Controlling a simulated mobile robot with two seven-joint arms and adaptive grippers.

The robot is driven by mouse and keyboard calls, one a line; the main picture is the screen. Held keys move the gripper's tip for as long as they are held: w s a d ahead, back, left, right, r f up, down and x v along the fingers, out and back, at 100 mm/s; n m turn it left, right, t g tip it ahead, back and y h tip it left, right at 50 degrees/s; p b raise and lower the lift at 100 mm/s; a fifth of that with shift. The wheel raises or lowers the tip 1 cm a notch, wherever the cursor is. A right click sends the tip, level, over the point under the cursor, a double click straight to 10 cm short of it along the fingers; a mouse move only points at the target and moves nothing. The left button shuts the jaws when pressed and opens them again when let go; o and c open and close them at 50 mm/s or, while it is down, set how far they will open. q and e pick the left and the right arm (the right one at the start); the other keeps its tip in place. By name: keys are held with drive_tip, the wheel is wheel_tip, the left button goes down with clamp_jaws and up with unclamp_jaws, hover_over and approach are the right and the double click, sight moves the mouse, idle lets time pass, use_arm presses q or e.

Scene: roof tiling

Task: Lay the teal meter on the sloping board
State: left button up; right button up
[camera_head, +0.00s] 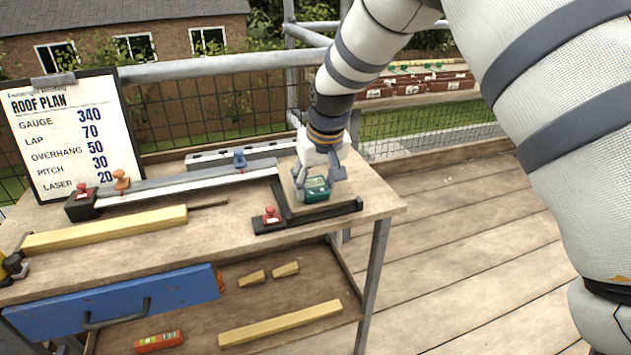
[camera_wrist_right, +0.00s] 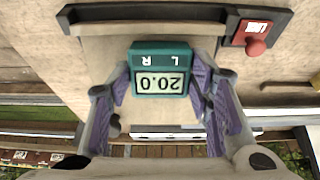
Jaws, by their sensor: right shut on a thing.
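The teal meter (camera_head: 316,188) is at the sloping board (camera_head: 291,205), a small tan board with a black ledge along its front, at the right end of the workbench. My right gripper (camera_head: 319,178) comes down from above and is shut on the meter. In the right wrist view the meter (camera_wrist_right: 160,72) sits between the purple-padded fingers (camera_wrist_right: 160,90), its display reading 20.0 upside down. The board (camera_wrist_right: 100,62) lies behind it, with the black ledge beyond. I cannot tell whether the meter touches the board.
A red-knobbed black block (camera_head: 269,220) sits by the board's left front corner. A long metal rail (camera_head: 185,183) with knobs and a yellow wooden batten (camera_head: 105,230) lie to the left. A roof plan sign (camera_head: 75,135) reads laser 20. A lower shelf (camera_head: 285,295) holds wood pieces.

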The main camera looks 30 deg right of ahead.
drive_tip(key=shift+f, duration=0.15)
use_arm(q)
drive_tip(key=shift+w+r, duration=0.25)
use_arm(e)
drive_tip(key=shift+s+f, duration=0.1)
drive_tip(key=shift+s, duration=0.2)
idle(0.3)
drive_tip(key=o, duration=1.1)
drive_tip(key=shift+a, duration=0.1)
drive_tip(key=p+v, duration=0.2)
drive_tip(key=v, duration=0.3)
drive_tip(key=shift+r+p, duration=0.3)
use_arm(q)
drive_tip(key=shift+t, duration=0.8)
drive_tip(key=w+r, duration=0.2)
drive_tip(key=w, duration=0.1)
drive_tip(key=shift+r, duration=0.4)
use_arm(e)
drive_tip(key=shift+s+a+r, duration=0.1)
drive_tip(key=shift+s+r, duration=0.25)
drive_tip(key=shift+r, duration=0.25)
